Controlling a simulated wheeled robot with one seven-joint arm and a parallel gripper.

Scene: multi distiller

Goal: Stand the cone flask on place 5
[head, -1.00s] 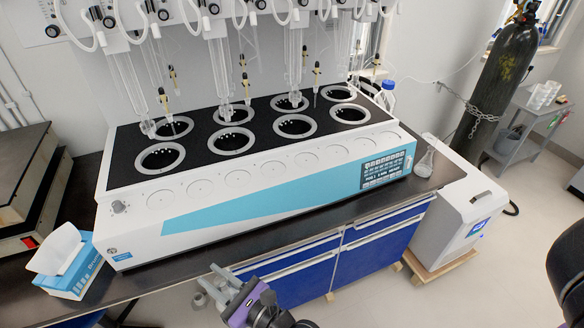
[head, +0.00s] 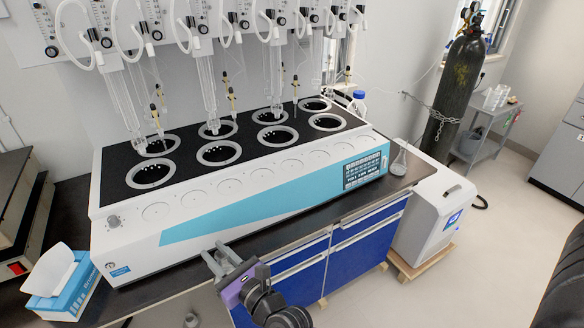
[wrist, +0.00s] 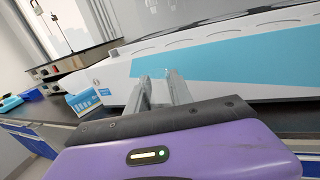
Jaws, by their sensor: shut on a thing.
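A clear cone flask (head: 399,160) stands upright on the bench at the right end of the white and blue distiller (head: 250,203), in the head view. My gripper (head: 216,254) is in front of the distiller, near the front edge of the bench, well to the left of that flask. In the wrist view its two grey fingers (wrist: 164,76) point at the distiller's blue front. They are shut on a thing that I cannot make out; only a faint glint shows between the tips. No number for place 5 is readable.
The distiller has two rows of round black wells, with glass tubes above. A blue and white tissue box (head: 62,285) stands at the left. A white floor unit (head: 430,216) and a chained dark gas cylinder (head: 456,95) stand at the right. The bench (head: 290,238) has a narrow bare front strip.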

